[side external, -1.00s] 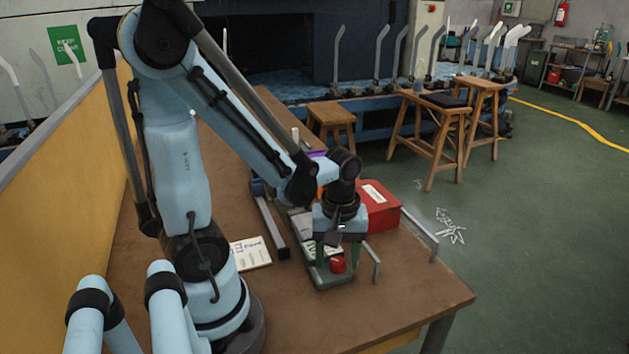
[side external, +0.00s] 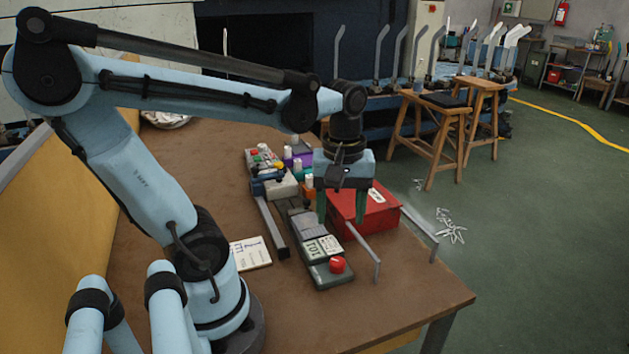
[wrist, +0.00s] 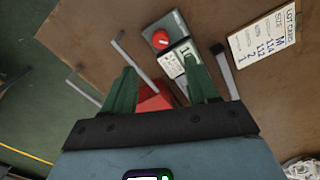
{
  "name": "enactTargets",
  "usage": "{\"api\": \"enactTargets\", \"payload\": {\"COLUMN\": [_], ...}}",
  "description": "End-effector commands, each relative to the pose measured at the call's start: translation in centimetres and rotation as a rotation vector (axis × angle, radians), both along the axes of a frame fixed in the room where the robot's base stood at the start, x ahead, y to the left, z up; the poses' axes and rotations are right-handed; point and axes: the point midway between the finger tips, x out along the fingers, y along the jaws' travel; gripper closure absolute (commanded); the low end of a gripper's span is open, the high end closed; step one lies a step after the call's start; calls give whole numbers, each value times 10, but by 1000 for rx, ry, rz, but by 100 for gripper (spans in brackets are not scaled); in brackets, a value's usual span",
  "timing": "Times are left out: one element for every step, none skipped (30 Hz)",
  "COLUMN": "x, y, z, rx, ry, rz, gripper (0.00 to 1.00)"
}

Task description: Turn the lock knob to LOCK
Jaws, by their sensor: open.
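The red lock knob (side external: 337,265) sits at the near end of a dark grey control panel (side external: 327,278) on the table. The knob also shows in the wrist view (wrist: 161,40), with nothing touching it. Which way it is turned is too small to tell. My gripper (side external: 341,217) is raised above the table, beyond the knob, over the area between the panel's far part and the red box. Its two green fingers (wrist: 163,85) point down, apart and empty. In the wrist view the knob lies past the fingertips, and the fingers partly hide the panel and the box.
A red box (side external: 375,215) stands right of the panel, with metal rails (side external: 365,250) beside it. A dark bar (side external: 271,228) and a lot card (side external: 250,253) lie to the left. Small coloured items (side external: 298,162) stand farther back. The front table area is clear.

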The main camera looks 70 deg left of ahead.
Motion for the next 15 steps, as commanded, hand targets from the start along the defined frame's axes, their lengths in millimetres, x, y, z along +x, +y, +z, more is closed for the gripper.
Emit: {"api": "enactTargets", "payload": {"x": [0, -1, -1, 0, 1, 1, 1, 1, 1, 1, 1, 1, 1, 1, 1], "y": [0, 0, 0, 2, 3, 3, 3, 3, 3, 3, 3, 3, 3, 3, 3], "z": [5, 8, 11, 6, 3, -1, -4, -7, -11, -15, -18, -22, -26, -29, -34], "rx": [0, 0, 0, 0, 0, 0, 0, 0, 0, 0, 0, 0, 0, 0, 0], "ry": [0, 0, 0, 0, 0, 0, 0, 0, 0, 0, 0, 0, 0, 0, 0], "rz": [0, 0, 0, 2, 2, 2, 1, 1, 1, 1, 1, 1, 1, 1, 1], "gripper": [41, 41, 41, 41, 41, 41, 41, 41, 41, 41, 41, 41, 41, 41, 41]}}
